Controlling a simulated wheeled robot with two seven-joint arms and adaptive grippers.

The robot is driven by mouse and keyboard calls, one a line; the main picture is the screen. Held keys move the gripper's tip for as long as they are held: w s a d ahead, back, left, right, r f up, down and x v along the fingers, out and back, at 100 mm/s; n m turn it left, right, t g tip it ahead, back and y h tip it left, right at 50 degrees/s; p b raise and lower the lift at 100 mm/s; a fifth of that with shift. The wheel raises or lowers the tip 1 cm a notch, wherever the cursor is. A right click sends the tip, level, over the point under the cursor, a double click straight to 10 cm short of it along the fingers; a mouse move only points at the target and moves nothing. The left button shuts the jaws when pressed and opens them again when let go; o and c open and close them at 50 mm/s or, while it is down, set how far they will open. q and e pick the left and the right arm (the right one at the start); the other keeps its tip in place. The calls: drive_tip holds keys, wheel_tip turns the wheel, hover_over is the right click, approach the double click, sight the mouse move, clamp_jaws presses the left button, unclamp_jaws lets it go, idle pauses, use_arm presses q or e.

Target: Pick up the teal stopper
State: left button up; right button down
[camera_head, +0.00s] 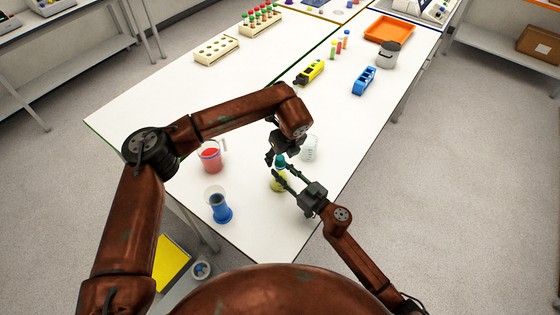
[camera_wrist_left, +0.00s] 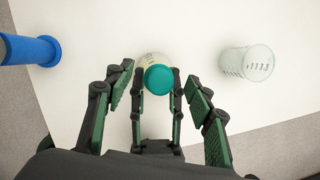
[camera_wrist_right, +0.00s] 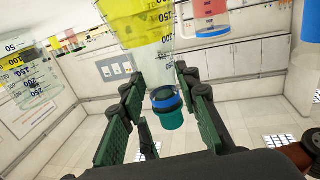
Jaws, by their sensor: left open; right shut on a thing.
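The teal stopper (camera_head: 280,160) sits on top of a clear flask with yellow liquid (camera_head: 278,184) near the table's front. My right gripper (camera_head: 283,178) is shut on the flask, which shows upside down in the right wrist view (camera_wrist_right: 145,30). The stopper (camera_wrist_right: 172,120) shows there below a blue ring on the neck. My left gripper (camera_head: 276,157) is open above the flask, close to the stopper. In the left wrist view the stopper (camera_wrist_left: 158,79) lies between my left fingers, with gaps on both sides. Exact finger height against the stopper is unclear.
A clear beaker (camera_head: 309,147) stands just right of the flask. A jug of red liquid (camera_head: 211,157) and a blue-based cylinder (camera_head: 219,208) stand to the left. Racks, a yellow device (camera_head: 310,72) and an orange tray (camera_head: 389,29) are further back. The middle left table is clear.

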sight(280, 157)
use_arm(q)
drive_tip(key=shift+w+f, duration=0.15)
drive_tip(key=shift+f, duration=0.35)
drive_tip(key=shift+c, duration=0.3)
drive_tip(key=c, duration=1.1)
drive_tip(key=shift+r, duration=0.2)
drive_tip(key=shift+r, duration=4.85)
use_arm(e)
drive_tip(key=c, duration=1.4)
unclamp_jaws()
